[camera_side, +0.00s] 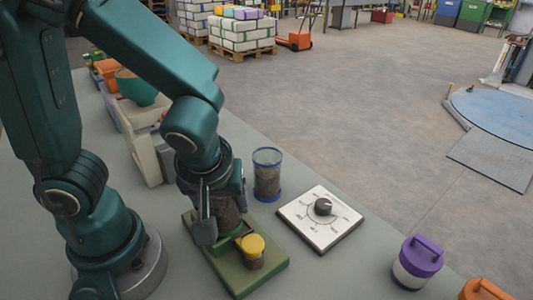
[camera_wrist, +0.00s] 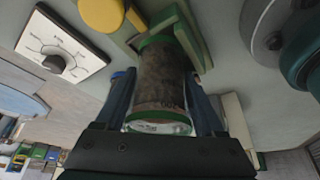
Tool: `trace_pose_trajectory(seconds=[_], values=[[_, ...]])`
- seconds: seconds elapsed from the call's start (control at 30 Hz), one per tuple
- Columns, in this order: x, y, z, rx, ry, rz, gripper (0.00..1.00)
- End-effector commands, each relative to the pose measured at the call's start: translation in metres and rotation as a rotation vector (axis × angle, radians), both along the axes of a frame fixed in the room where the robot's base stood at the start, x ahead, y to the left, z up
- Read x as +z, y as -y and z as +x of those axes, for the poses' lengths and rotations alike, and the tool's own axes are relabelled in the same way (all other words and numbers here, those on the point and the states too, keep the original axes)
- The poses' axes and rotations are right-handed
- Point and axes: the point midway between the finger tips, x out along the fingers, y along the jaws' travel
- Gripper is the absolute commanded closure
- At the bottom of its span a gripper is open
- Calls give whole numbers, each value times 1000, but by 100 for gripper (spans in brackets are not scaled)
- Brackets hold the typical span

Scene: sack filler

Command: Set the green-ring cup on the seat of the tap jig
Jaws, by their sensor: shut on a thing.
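The green-ring cup (camera_wrist: 163,82) is a clear cylinder with dark grainy contents and a green ring at each end. My gripper (camera_wrist: 160,76) is shut on it, one finger on either side; in the side view my gripper (camera_side: 214,212) partly hides the cup (camera_side: 229,212). The tap jig (camera_side: 232,274) is a green plate with a yellow-topped post (camera_side: 251,246) at its front. The cup is over the rear part of the plate, and its far end is within the green bracket (camera_wrist: 190,38) in the wrist view. I cannot tell whether it touches the seat.
A blue-ring cup (camera_side: 267,175) with dark contents stands behind the jig. A white dial panel (camera_side: 320,218) lies to the right. A purple-lidded jar (camera_side: 417,262) and an orange-lidded one (camera_side: 483,290) are farther right. A pale machine (camera_side: 145,145) stands behind my gripper.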

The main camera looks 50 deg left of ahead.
Motion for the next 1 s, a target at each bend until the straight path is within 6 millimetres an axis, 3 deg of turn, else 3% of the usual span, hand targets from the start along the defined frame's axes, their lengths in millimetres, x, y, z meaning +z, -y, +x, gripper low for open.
trace_pose_trajectory(seconds=[1.0], values=[[-6, 0, 0, 0, -1, 1, 84]])
